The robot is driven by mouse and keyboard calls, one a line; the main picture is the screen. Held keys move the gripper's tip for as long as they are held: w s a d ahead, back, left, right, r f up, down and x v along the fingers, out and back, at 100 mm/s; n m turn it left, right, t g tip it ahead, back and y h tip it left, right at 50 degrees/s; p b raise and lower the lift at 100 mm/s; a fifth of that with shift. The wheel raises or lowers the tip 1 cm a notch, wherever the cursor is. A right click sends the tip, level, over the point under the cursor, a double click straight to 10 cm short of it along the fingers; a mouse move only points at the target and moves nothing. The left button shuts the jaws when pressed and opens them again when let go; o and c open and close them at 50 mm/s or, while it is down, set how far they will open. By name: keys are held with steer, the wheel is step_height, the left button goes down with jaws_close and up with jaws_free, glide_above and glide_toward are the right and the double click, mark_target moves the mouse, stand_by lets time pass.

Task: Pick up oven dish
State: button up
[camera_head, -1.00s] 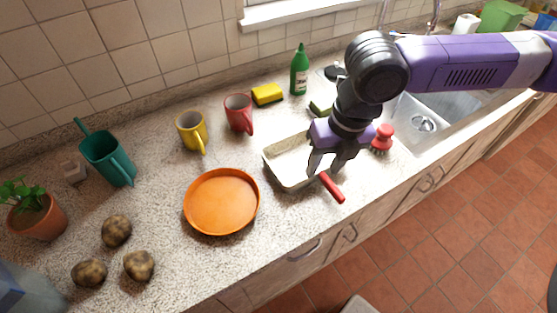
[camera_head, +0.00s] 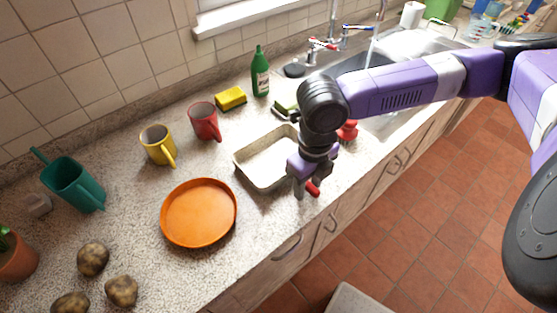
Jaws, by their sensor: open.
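The oven dish (camera_head: 262,168) is a cream rectangular dish with raised sides, lying on the speckled counter right of the orange round dish. My arm hides its right end. My gripper (camera_head: 306,188) points down at the dish's front right, near the counter's front edge. It is open, with nothing visibly held between the fingers. Whether a finger touches the dish's rim cannot be told. A red handle (camera_head: 314,187) shows just beside the fingers, partly hidden by them.
The orange round dish (camera_head: 199,212) lies close on the left. A red mug (camera_head: 204,121), a yellow mug (camera_head: 157,145), a yellow sponge (camera_head: 230,98) and a green bottle (camera_head: 260,72) stand behind. A red brush (camera_head: 348,130) is right of my arm, before the sink (camera_head: 385,122).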

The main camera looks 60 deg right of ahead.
steer(key=shift+f, duration=0.3)
jaws_close()
stand_by(1.2)
